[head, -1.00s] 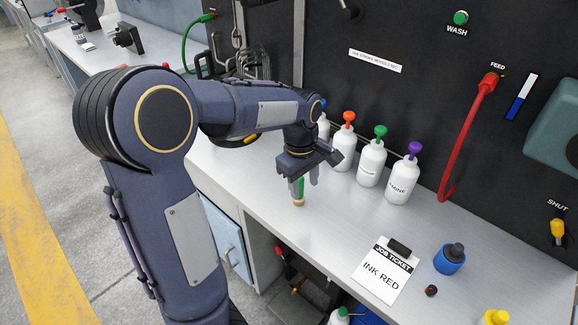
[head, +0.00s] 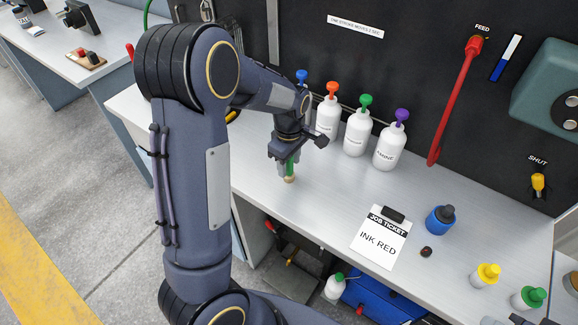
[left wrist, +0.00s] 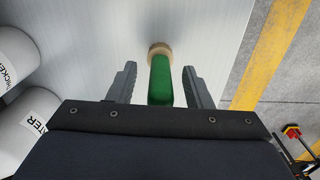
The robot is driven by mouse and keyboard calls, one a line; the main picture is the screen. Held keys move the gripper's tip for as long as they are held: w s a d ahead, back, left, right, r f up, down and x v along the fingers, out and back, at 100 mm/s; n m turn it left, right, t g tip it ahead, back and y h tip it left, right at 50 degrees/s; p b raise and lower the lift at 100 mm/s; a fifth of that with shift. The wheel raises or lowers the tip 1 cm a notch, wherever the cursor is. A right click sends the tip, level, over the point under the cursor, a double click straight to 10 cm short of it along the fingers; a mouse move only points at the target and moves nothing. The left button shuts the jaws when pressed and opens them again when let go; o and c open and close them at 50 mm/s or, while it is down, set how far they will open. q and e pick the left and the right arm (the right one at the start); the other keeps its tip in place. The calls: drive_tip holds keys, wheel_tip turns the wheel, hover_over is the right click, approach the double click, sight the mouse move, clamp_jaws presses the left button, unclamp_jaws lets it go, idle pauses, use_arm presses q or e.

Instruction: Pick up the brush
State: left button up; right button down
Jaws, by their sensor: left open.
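The brush shows in the left wrist view as a green handle (left wrist: 160,82) with a tan round end (left wrist: 159,49). It also shows in the head view, where its green and tan end (head: 290,177) is below my left gripper (head: 284,167) on the bench. My left gripper is open, with one finger on each side of the green handle in the left wrist view (left wrist: 159,88). Gaps show between the handle and both fingers. The rest of the brush is hidden by the gripper. My right gripper is not in view.
White bottles with orange (head: 328,112), green (head: 359,132) and purple (head: 391,145) tops stand close to the right of my left gripper. A job ticket (head: 380,240) reading "INK RED" and a blue bottle (head: 440,220) are further right. The bench front (head: 310,215) is clear.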

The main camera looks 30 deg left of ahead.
use_arm(q)
drive_tip(key=shift+f, duration=0.1)
drive_tip(key=shift+c, duration=0.3)
clamp_jaws()
drive_tip(key=shift+r, duration=0.45)
wheel_tip(320, 180, up, 2)
drive_tip(key=shift+r, duration=0.1)
drive_tip(key=s+d+r+b, duration=0.2)
drive_tip(key=s+d+r, duration=0.5)
drive_tip(key=d+r, duration=0.3)
drive_tip(key=shift+d, duration=1.15)
